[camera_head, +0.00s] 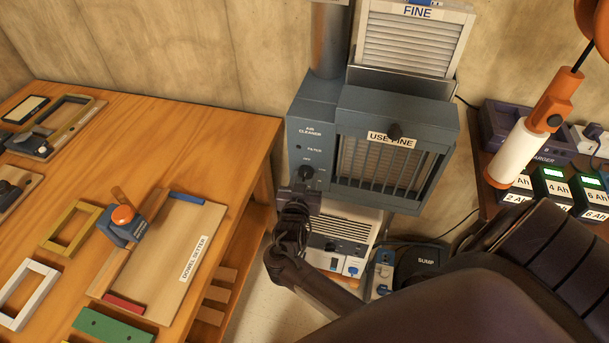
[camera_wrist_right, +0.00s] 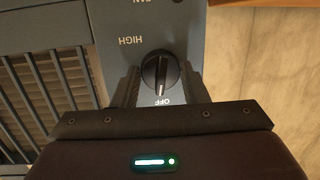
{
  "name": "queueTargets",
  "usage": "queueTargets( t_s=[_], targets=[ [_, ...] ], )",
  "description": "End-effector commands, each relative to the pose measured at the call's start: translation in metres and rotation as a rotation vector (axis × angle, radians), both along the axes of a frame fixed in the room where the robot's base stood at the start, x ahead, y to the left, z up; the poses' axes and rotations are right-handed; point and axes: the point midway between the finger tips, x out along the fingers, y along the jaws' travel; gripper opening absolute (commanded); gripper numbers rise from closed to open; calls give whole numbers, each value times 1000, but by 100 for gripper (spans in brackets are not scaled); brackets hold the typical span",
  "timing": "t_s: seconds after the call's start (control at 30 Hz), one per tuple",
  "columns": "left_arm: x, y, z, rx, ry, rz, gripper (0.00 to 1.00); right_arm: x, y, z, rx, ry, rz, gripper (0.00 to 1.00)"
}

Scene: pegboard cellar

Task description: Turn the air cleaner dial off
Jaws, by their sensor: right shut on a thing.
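The air cleaner (camera_head: 312,110) is a blue-grey cabinet with a vented front marked "USE FINE". Its black round dial (camera_head: 305,173) sits low on the left panel, and it also shows in the right wrist view (camera_wrist_right: 160,70). My right gripper (camera_head: 301,188) reaches the dial from below. In the right wrist view its two dark fingers (camera_wrist_right: 160,78) lie on either side of the dial, shut on it. The dial's white mark points toward the "OFF" label (camera_wrist_right: 162,101); "HIGH" (camera_wrist_right: 132,41) is up and left. My left gripper is not in view.
A wooden bench (camera_head: 240,135) with a doweling jig (camera_head: 122,217) and frames stands left. Batteries (camera_head: 553,180) and an orange-white hanging tool (camera_head: 518,150) are at right, near my arm.

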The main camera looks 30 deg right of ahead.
Motion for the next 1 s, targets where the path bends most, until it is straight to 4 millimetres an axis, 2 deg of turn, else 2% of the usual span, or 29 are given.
queueTargets(
  t_s=[0.37, 0.93, 0.97, 1.0],
  targets=[
    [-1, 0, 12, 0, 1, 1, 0, 1, 1, 1, -106, 126, 0, 17],
    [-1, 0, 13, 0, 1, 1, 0, 1, 0, 1, -127, 147, 1, 17],
    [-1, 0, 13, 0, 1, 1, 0, 1, 0, 1, -127, 147, 1, 44],
    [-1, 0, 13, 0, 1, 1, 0, 1, 0, 1, -127, 147, 1, 49]
  ],
)
